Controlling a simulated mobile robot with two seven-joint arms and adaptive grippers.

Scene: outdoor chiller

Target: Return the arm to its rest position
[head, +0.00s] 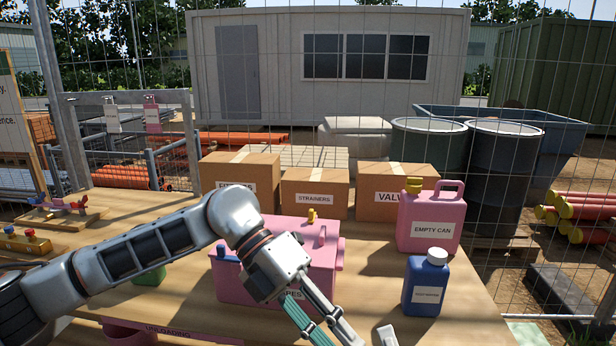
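My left arm comes in from the left, crosses above the wooden table (405,275) and bends down at its elbow. Its gripper (322,318) points down and to the right, in front of the pink box (327,262). Its fingers run to the bottom edge, where the tips are cut off, so its opening does not show clearly. A teal part shows along one finger; I cannot tell whether it is held. A small pale piece at the bottom edge, apart from this arm, looks like a tip of my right gripper (387,335). The rest of it is out of view.
Cardboard boxes (315,195) line the table's back. A pink can (432,220) and a blue bottle (426,283) stand at the right. A green item (150,275) is partly hidden behind my arm. Pegged boards (62,210) lie at the left. A wire fence stands behind.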

